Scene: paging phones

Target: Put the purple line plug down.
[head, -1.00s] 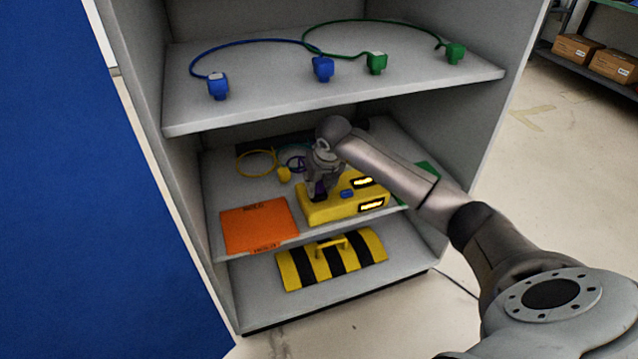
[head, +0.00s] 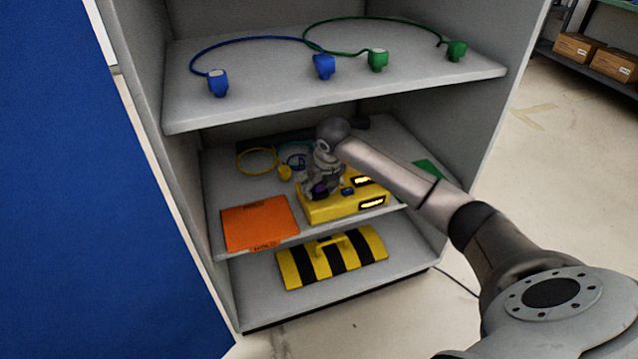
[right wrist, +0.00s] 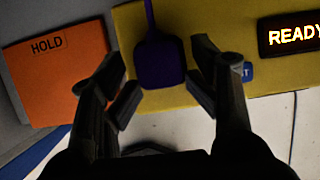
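The purple line plug (right wrist: 161,62) sits over the yellow unit (right wrist: 215,65) in the right wrist view, its purple cord running up from it. Whether it is seated in a socket or just rests there cannot be told. My right gripper (right wrist: 160,88) is open, one finger on each side of the plug with gaps between. In the head view the right gripper (head: 322,184) is at the left part of the yellow unit (head: 348,209) and mostly hides the purple plug (head: 320,190). My left gripper is not in view.
An orange HOLD mat (head: 258,225) lies left of the unit. A yellow plug (head: 285,173) and cord lie behind. Blue (head: 217,83) and green (head: 377,60) plugs stand on the shelf above. A yellow-black striped cover (head: 332,262) lies below. Cabinet walls flank the shelves.

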